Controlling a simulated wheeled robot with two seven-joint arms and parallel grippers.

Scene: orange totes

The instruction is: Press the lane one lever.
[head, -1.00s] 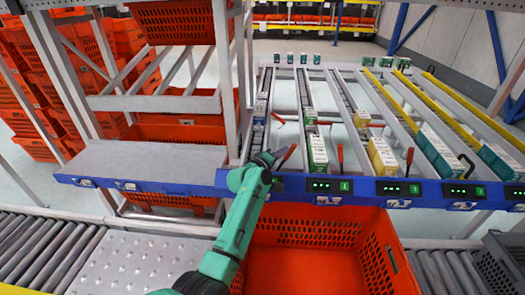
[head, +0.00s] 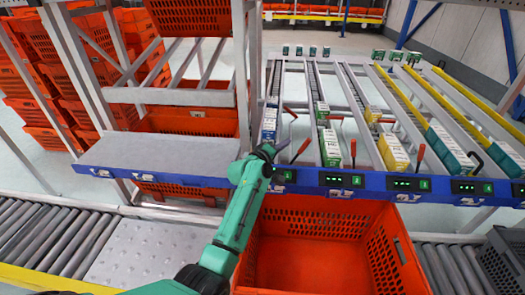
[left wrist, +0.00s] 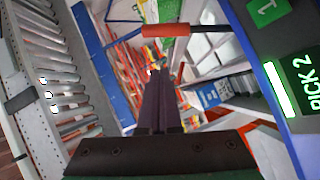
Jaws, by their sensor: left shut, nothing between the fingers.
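My left gripper (head: 279,146) is at the blue front rail, just left of the nearest red-handled lever (head: 301,149) of the leftmost lane. In the left wrist view its dark fingers (left wrist: 160,75) are shut with nothing between them. A red lever handle (left wrist: 165,30) lies across the view beyond the fingertips, apart from them as far as I can tell. A panel showing a green "1" and "PICK 2" (left wrist: 300,80) is at the right there. In the head view the leftmost panel (head: 287,175) is partly beside my wrist. My right gripper is out of view.
More red levers stand to the right, one at the second lane (head: 353,148) and one farther along (head: 421,152). Cartons (head: 330,148) lie in the lanes. An orange tote (head: 320,215) stands below the rail. A grey shelf (head: 160,152) is at left.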

